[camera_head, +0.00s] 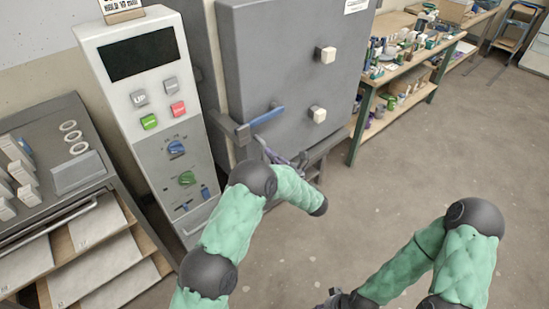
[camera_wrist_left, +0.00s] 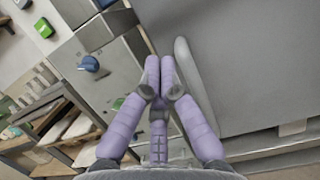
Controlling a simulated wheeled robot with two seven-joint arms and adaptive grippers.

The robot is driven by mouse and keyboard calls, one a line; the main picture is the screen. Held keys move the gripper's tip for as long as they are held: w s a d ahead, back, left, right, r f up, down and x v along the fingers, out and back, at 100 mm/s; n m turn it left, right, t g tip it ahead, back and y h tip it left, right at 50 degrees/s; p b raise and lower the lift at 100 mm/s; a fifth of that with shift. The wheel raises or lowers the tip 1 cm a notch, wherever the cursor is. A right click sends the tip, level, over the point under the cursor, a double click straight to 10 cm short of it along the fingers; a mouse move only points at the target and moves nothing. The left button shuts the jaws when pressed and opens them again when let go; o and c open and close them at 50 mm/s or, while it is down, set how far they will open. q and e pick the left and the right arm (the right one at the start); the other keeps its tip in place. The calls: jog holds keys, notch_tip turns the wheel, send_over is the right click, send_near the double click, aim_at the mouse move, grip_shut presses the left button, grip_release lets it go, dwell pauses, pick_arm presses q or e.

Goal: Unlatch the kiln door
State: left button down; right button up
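The grey kiln door (camera_head: 290,70) appears closed. Its latch has a blue grip (camera_head: 267,116) and a grey block (camera_head: 241,134) at the door's left edge. My left gripper (camera_head: 265,146) is just below the latch, apart from the grip and partly hidden by my arm. In the left wrist view, the purple fingers of my left gripper (camera_wrist_left: 160,63) are together, with nothing seen between them. A grey rounded bar (camera_wrist_left: 192,80) lies just right of them, beside the door face (camera_wrist_left: 250,60). My right gripper (camera_head: 335,299) is cut off at the bottom edge.
A control panel (camera_head: 150,130) with buttons and knobs stands left of the kiln. Two pale knobs (camera_head: 325,55) stick out from the door. A shelf with jars (camera_head: 408,60) stands to the right. A rack with boards (camera_head: 80,225) is at left. The floor (camera_head: 430,160) in front is clear.

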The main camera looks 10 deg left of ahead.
pick_arm(q)
jog(key=b+x, duration=0.1)
jog(key=x, duration=0.5)
jog(key=shift+w+a, duration=0.1)
jog(key=shift+a, duration=0.1)
notch_tip(320, 180, up, 4)
jog(key=b, duration=0.1)
send_over(260, 142)
jog(key=s, duration=0.2)
jog(key=shift+d, duration=0.4)
